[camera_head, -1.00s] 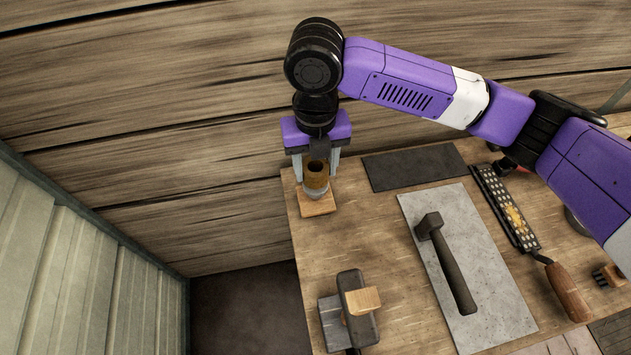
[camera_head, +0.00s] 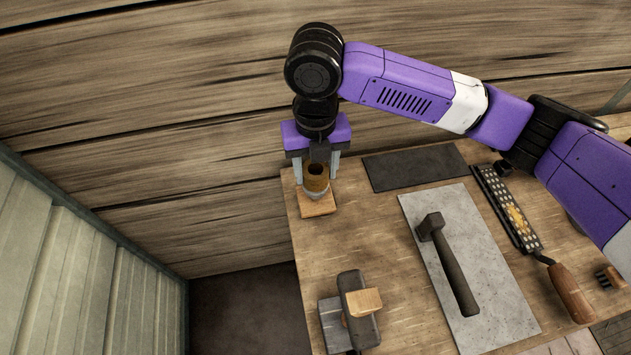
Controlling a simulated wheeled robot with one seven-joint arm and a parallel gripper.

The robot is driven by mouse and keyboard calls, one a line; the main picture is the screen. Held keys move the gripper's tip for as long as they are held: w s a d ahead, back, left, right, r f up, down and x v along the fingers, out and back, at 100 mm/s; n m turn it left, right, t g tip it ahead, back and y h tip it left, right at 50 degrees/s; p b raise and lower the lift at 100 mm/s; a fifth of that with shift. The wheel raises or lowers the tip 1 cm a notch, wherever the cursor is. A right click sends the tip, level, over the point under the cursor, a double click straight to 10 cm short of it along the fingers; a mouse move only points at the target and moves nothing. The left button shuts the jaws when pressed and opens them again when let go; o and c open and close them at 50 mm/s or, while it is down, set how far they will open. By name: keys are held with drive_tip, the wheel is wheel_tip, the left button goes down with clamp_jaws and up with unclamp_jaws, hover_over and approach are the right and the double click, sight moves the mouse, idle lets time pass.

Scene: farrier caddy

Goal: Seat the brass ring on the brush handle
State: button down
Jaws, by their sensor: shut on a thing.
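The brass ring (camera_head: 316,179) is a short brown-gold sleeve with a dark open top. My gripper (camera_head: 317,175) points down at the table's far left corner, with one finger on each side of the ring, shut on it. The ring is upright, just above or on a small square wooden block (camera_head: 318,206); I cannot tell whether they touch. A pale band shows under the ring. A dark holder (camera_head: 359,325) at the front left has a light wooden piece (camera_head: 364,302) sticking out, possibly the brush handle; I cannot be sure.
A black-headed hammer (camera_head: 452,270) lies on a grey slab (camera_head: 490,290). A dark mat (camera_head: 414,167) lies at the back. A rasp with a wooden handle (camera_head: 571,293) lies at the right, beside a small dark-bristled item (camera_head: 610,277). Bare wood separates block and holder.

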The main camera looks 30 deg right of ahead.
drive_tip(key=shift+f+b, duration=0.4)
drive_tip(key=shift+f, duration=0.15)
idle(0.4)
drive_tip(key=c, duration=0.6)
unclamp_jaws()
drive_tip(key=shift+o, duration=0.2)
drive_tip(key=shift+r+b, duration=0.35)
drive_tip(key=shift+r, duration=3.55)
